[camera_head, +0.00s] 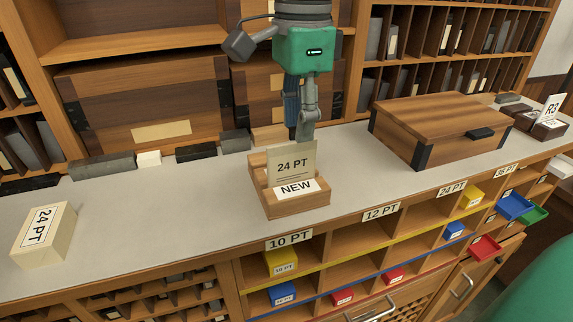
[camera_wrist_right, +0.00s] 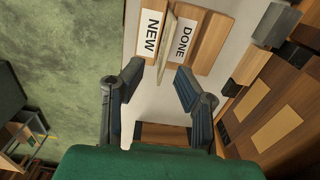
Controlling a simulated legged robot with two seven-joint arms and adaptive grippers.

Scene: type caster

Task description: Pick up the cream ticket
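The cream ticket (camera_head: 292,163), marked "24 PT", stands upright in a wooden holder (camera_head: 298,207) on the grey counter, behind the holder's "NEW" label (camera_head: 296,187). In the right wrist view the ticket (camera_wrist_right: 168,42) shows nearly edge-on, between the "NEW" and "DONE" labels. My right gripper (camera_head: 302,135) comes down from above, just behind the ticket's top edge. In the right wrist view its two fingers (camera_wrist_right: 159,74) are spread, with the ticket's near edge in line with the gap. I cannot tell whether they touch it. My left gripper is not in view.
A cream "24 PT" box (camera_head: 43,236) lies at the left of the counter. A closed wooden case (camera_head: 440,127) sits to the right. Dark blocks (camera_head: 103,166) line the back. Labelled cubbies (camera_head: 360,235) are below the front edge.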

